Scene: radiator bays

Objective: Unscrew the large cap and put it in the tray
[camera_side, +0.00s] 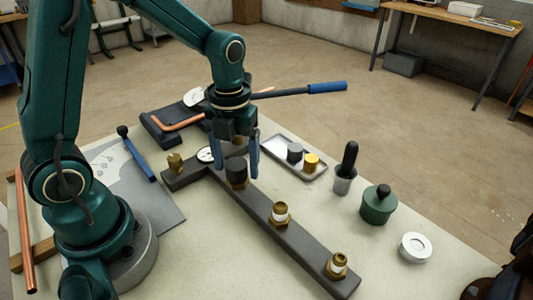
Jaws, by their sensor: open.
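A large dark cap (236,171) sits upright on a brass fitting on the grey bar (305,244). My gripper (238,158) points down over this cap, with its blue fingers apart, one on each side of it. I cannot tell whether the fingers touch the cap. The shallow light-grey tray (311,177) lies just right of my gripper. A dark grey cap (294,153) and a yellow cap (311,163) stand in it.
Two brass fittings with white bands (281,213) (338,264) stand uncapped along the bar. A black-handled tool in a cup (346,168), a green pot (378,204) and a white ring (415,247) stand on the right. A blue-handled bar (310,90) extends behind my gripper.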

